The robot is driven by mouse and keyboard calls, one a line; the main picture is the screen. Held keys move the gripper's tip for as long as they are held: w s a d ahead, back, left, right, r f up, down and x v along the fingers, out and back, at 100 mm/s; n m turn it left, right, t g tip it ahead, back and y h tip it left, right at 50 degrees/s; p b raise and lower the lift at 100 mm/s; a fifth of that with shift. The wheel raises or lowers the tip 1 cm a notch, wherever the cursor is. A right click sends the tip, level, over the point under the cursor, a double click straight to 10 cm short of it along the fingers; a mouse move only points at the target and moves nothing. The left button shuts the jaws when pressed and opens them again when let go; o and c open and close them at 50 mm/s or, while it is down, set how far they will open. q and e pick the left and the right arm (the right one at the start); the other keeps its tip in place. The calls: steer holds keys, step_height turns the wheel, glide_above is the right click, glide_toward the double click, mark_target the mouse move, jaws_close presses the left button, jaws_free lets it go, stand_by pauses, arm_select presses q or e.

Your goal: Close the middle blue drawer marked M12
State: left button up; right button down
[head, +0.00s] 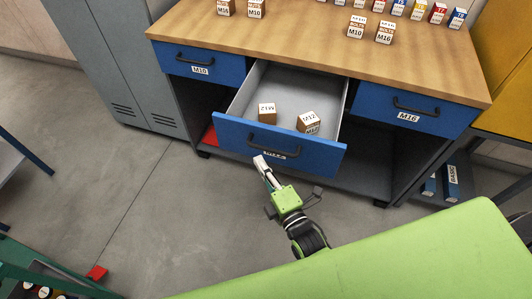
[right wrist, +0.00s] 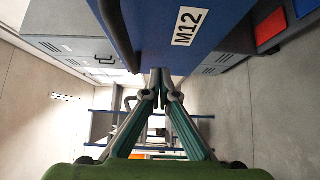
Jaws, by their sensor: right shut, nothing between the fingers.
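The middle blue drawer (head: 310,152) is pulled out of the wooden-topped bench. Its black handle is on the front, and the label below is partly hidden by my fingers in the head view. The M12 label shows clearly on the blue drawer front (right wrist: 215,22) in the right wrist view. Two small boxes marked M12 (head: 267,112) (head: 309,122) lie inside. My right gripper (head: 261,163) is shut and empty, its fingertips at the lower edge of the drawer front. In the wrist view the fingertips (right wrist: 160,78) are close to the front; I cannot tell whether they touch. My left gripper is not in view.
Shut blue drawers marked M10 (head: 200,65) and M16 (head: 415,108) flank it. Several small boxes stand on the bench top (head: 300,42). A grey cabinet (head: 125,65) is at the left, a yellow cabinet (head: 503,60) at the right. The floor (head: 150,200) at front left is largely clear.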

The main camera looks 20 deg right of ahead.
mark_target(267, 155)
steer(key=w+d, duration=0.2)
steer(key=shift+w+d, duration=0.15)
steer(key=shift+w, duration=0.25)
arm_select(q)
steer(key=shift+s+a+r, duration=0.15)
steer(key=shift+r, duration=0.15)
arm_select(e)
steer(key=shift+w, duration=0.1)
